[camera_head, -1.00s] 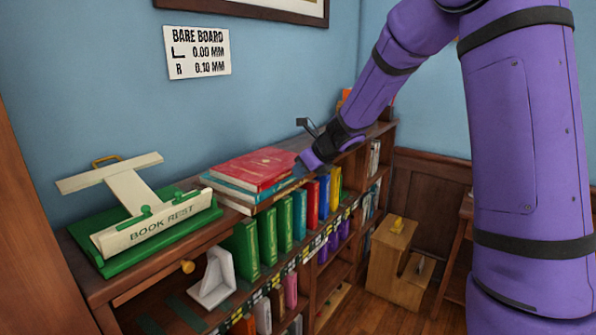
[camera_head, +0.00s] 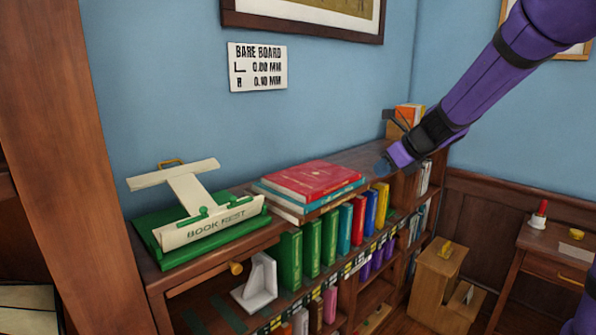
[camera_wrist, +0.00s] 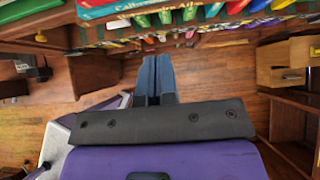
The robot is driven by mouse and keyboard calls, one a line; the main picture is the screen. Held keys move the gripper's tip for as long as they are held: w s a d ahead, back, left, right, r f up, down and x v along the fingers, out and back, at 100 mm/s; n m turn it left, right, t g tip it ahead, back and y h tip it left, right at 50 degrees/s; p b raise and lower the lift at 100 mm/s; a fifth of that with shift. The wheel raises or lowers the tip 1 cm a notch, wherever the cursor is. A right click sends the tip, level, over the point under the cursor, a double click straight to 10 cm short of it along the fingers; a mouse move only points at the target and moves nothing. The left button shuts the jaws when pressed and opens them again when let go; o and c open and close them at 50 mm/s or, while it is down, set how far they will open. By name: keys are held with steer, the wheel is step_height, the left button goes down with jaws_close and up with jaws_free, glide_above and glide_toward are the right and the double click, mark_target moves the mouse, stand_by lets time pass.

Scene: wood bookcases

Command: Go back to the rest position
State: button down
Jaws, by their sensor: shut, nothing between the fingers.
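My purple arm reaches in from the upper right in the head view. My gripper (camera_head: 383,166) is in front of the bookcase's right part, a little above and right of the stacked books. In the wrist view its two blue-grey fingers (camera_wrist: 156,78) lie side by side, shut and empty. Below them is the wood floor (camera_wrist: 215,72), with the shelf of books along the top of that view. I cannot tell the exact gap between my gripper and the bookcase.
The bookcase (camera_head: 205,288) carries a green and white book rest (camera_head: 205,229), a red book (camera_head: 312,180) atop a stack, and a row of upright books. A white bookend (camera_head: 258,282) stands on the shelf. A wooden step stool (camera_head: 436,290) and a side table (camera_head: 545,252) stand right.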

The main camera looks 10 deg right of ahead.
steer(key=s+a+r+n+g+h, duration=0.1)
steer(key=s+a+r+n, duration=0.2)
steer(key=s+n, duration=0.45)
steer(key=s+a+r+n+g, duration=0.1)
steer(key=s+a+r+n, duration=0.2)
steer(key=s+n, duration=0.5)
steer(key=s+d+f+n+h, duration=0.1)
steer(key=s+n+h, duration=0.3)
steer(key=s+n, duration=1)
steer(key=shift+s+d, duration=0.5)
steer(key=shift+s, duration=1.15)
